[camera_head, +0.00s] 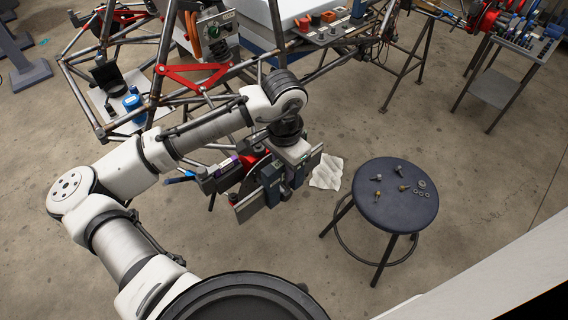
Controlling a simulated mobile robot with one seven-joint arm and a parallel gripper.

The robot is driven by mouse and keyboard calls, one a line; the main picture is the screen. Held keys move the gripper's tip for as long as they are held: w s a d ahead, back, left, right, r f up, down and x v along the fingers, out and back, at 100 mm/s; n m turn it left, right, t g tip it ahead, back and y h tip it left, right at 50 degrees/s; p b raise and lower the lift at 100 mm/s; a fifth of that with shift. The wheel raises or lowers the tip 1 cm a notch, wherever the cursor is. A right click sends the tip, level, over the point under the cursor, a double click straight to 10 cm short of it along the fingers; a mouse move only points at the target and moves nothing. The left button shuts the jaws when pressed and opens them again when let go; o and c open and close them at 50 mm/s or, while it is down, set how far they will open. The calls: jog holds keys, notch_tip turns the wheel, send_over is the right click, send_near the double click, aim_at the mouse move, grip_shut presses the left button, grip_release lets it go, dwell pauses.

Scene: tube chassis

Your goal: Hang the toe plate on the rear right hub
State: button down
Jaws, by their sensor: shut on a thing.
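My gripper (284,185) is at the lower right end of the tube chassis (85,108), its dark blue jaws pointing down. It is shut on a long flat grey metal plate, which looks like the toe plate (249,208); the plate sticks out on both sides of the jaws and stands on edge, tilted in the picture. Behind the gripper, red and dark round parts (252,160) show at the chassis corner, probably the rear right hub. The gripper and plate cover most of them. I cannot tell whether the plate touches the hub.
A round dark stool (395,200) with bolts and washers on its seat stands to the right. A white cloth (327,172) lies on the floor between. A tool cart (500,88) is at the upper right. The floor beyond the stool is clear.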

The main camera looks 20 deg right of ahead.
jog(key=shift+f+b, duration=0.3)
jog(key=shift+f, duration=0.25)
jog(key=shift+p, duration=0.55)
dwell(1.0)
jog(key=shift+f, duration=0.2)
jog(key=shift+f+b, duration=1.55)
jog(key=shift+f, duration=0.6)
jog(key=c, duration=1.1)
grip_release()
notch_tip(320, 180, up, 14)
jog(key=shift+f, duration=0.1)
jog(key=shift+d, duration=0.1)
